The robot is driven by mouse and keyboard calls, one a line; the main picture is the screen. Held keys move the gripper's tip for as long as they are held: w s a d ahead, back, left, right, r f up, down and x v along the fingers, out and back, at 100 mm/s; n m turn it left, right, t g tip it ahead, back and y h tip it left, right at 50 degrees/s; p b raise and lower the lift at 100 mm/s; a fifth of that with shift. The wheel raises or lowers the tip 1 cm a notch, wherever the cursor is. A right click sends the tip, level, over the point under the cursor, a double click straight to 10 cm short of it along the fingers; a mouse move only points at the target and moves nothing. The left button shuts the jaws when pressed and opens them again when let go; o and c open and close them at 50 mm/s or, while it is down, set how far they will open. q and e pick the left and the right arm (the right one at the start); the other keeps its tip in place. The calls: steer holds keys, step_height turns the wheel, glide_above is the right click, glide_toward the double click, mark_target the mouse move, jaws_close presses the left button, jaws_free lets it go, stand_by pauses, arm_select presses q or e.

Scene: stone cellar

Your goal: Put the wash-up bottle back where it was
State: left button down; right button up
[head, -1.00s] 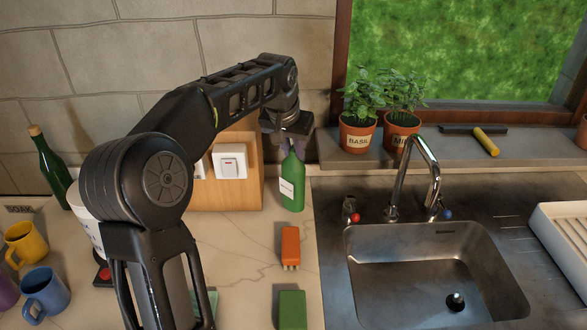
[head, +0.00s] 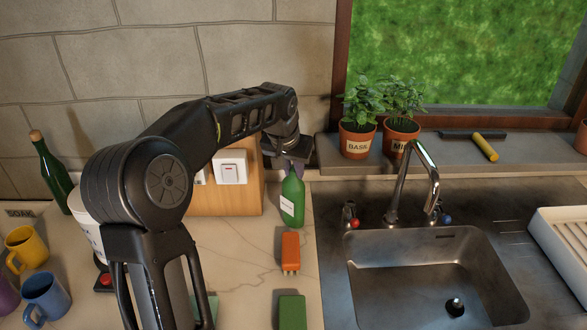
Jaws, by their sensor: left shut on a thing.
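The wash-up bottle (head: 292,202) is green with a white label, and is upright over the counter left of the sink. My left gripper (head: 292,169) comes down from above and is shut on the bottle's top, which its jaws partly hide. I cannot tell whether the bottle's base touches the counter (head: 240,245). My right gripper is not in view.
An orange brush (head: 290,251) and a green block (head: 292,310) lie in front of the bottle. The sink (head: 430,275) and tap (head: 415,180) are to the right. Potted basil (head: 357,145) and mint stand on the sill. Mugs (head: 45,295) and a corked bottle (head: 52,172) are at left.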

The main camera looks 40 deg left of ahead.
arm_select(q)
steer(key=c, duration=1.8)
jaws_free()
steer(key=shift+f, duration=0.2)
steer(key=o, duration=0.5)
steer(key=shift+r, duration=0.1)
steer(key=b+v, duration=0.1)
steer(key=v, duration=1.1)
steer(key=shift+r, duration=0.1)
